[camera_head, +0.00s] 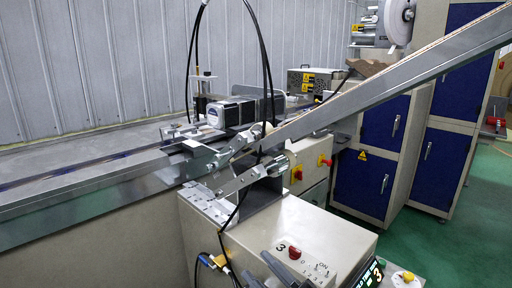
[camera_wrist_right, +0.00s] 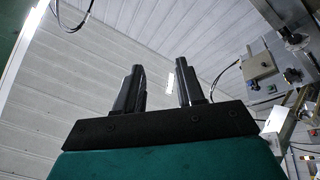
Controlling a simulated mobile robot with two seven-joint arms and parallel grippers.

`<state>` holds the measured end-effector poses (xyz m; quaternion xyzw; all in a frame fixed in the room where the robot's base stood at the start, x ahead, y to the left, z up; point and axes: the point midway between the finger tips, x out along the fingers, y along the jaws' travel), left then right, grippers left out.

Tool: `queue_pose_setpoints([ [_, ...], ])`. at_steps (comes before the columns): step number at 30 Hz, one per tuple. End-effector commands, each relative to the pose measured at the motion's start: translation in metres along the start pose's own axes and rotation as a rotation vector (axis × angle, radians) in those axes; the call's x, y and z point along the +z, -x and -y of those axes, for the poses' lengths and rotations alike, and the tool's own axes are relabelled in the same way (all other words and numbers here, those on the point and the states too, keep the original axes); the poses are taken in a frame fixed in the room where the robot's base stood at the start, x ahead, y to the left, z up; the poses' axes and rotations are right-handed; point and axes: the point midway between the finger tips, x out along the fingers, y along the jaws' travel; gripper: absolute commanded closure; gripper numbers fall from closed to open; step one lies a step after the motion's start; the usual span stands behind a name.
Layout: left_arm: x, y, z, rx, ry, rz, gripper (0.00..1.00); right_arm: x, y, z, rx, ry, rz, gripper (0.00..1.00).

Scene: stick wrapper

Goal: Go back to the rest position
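My right gripper (camera_head: 256,264) shows at the bottom edge of the head view, as dark grey fingers in front of the beige control box. In the right wrist view the same gripper (camera_wrist_right: 160,80) has its two dark fingers apart, with nothing between them. The fingers point up toward the white panelled wall and ceiling in that view. My left gripper does not show in either view.
The stick wrapper's beige control box (camera_head: 305,232) has a red knob and a display. A long metal chute (camera_head: 390,75) slopes up to the right. A steel bench (camera_head: 80,190) runs left. Blue-door cabinets (camera_head: 385,125) stand behind. Green floor (camera_head: 485,210) is clear at right.

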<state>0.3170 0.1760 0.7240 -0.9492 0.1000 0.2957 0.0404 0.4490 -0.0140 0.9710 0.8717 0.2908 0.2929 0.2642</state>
Motion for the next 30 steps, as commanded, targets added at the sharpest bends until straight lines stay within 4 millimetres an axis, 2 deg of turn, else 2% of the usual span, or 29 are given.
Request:
queue_pose_setpoints([
  [1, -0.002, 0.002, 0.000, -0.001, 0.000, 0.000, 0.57, 0.023, 0.023, 0.002, 0.045, -0.090, 0.132, 0.62],
  [3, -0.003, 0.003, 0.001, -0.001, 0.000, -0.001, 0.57, 0.054, 0.058, 0.007, 0.098, -0.204, 0.312, 0.62],
  [5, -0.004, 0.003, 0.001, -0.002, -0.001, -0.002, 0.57, 0.078, 0.093, 0.015, 0.136, -0.299, 0.468, 0.62],
  [7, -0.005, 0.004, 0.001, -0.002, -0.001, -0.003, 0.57, 0.099, 0.138, 0.029, 0.169, -0.407, 0.642, 0.62],
  [9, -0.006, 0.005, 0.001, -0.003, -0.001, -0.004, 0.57, 0.113, 0.180, 0.044, 0.190, -0.500, 0.792, 0.62],
  [12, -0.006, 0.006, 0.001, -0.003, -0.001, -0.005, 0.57, 0.122, 0.230, 0.064, 0.207, -0.603, 0.958, 0.62],
  [15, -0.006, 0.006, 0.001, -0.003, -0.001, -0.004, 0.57, 0.123, 0.262, 0.077, 0.214, -0.672, 1.064, 0.62],
  [18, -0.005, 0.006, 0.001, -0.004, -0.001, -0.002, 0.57, 0.123, 0.279, 0.084, 0.217, -0.706, 1.116, 0.62],
  [20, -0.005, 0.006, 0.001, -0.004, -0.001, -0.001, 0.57, 0.123, 0.282, 0.086, 0.217, -0.713, 1.127, 0.62],
  [30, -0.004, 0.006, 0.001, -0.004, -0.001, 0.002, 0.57, 0.123, 0.282, 0.086, 0.216, -0.713, 1.128, 0.62],
])
